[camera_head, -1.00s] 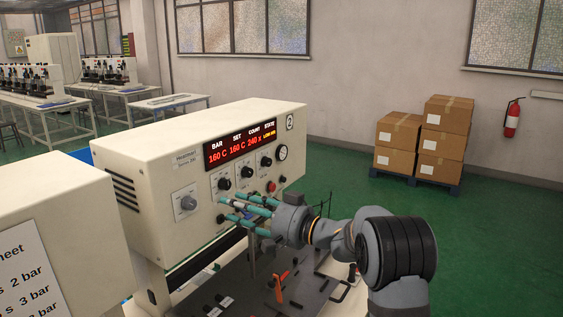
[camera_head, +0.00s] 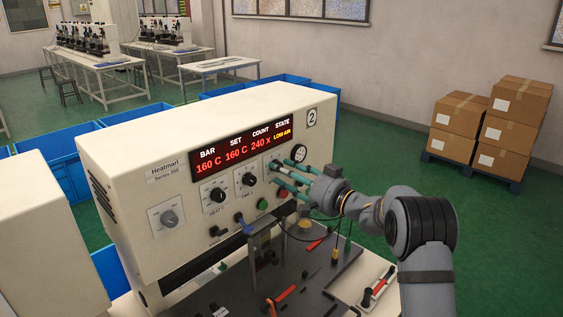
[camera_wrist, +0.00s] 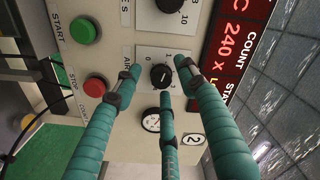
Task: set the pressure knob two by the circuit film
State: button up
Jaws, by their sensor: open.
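The small black pressure knob (camera_wrist: 161,76), beside a plate lettered AIR, shows in the wrist view with a numbered scale. The exact setting of its pale mark is too small to read. My three-fingered gripper (camera_wrist: 156,88) is open, with its teal fingers spread around the knob. I cannot tell whether any fingertip touches it. In the head view my gripper (camera_head: 279,175) is at the right part of the panel of the cream press (camera_head: 130,140) numbered 2, and its fingers largely hide the knob. I make out no circuit film.
The red display (camera_head: 240,150) reads 160 C, 160 C, 240 and LOW AIR. A round gauge (camera_wrist: 151,120), green start button (camera_wrist: 84,31) and red stop button (camera_wrist: 95,87) are near the knob. Tools lie on the dark bench plate (camera_head: 225,295). Blue bins (camera_head: 60,150) stand behind.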

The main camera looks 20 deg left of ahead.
jog(key=shift+w+a+f, duration=0.1)
jog(key=shift+w+a, duration=0.2)
jog(key=shift+a, duration=0.15)
jog(key=c, duration=0.3)
grip_shut()
jog(key=shift+f, duration=0.1)
